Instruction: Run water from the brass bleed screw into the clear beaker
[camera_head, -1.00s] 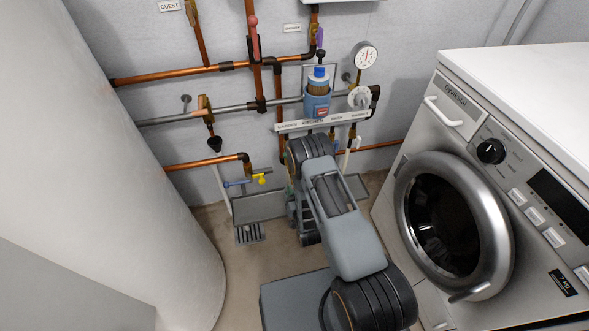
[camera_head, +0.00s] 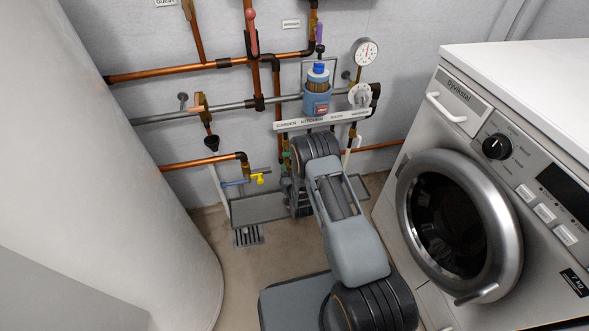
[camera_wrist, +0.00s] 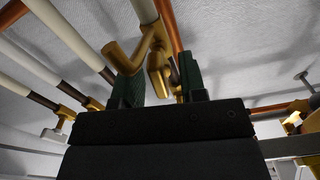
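In the wrist view, my gripper (camera_wrist: 160,88) points up at brass valve fittings with its two green-padded fingers apart. A brass fitting (camera_wrist: 158,72) appears between or just behind the fingers; depth is hard to judge. A brass arm of the pipework (camera_wrist: 125,58) passes close to the left finger. I cannot tell which of these brass parts is the bleed screw. In the head view, my arm hides most of the gripper, low at the wall below the label strip (camera_head: 325,122). I cannot make out the clear beaker in either current view.
A grey tray (camera_head: 258,208) lies at the wall foot beside a floor drain (camera_head: 248,235). A yellow-handled tap (camera_head: 258,179) is left of my arm. A washing machine (camera_head: 455,215) stands close on the right, a large white cylinder (camera_head: 130,170) on the left. Copper pipes cross the wall.

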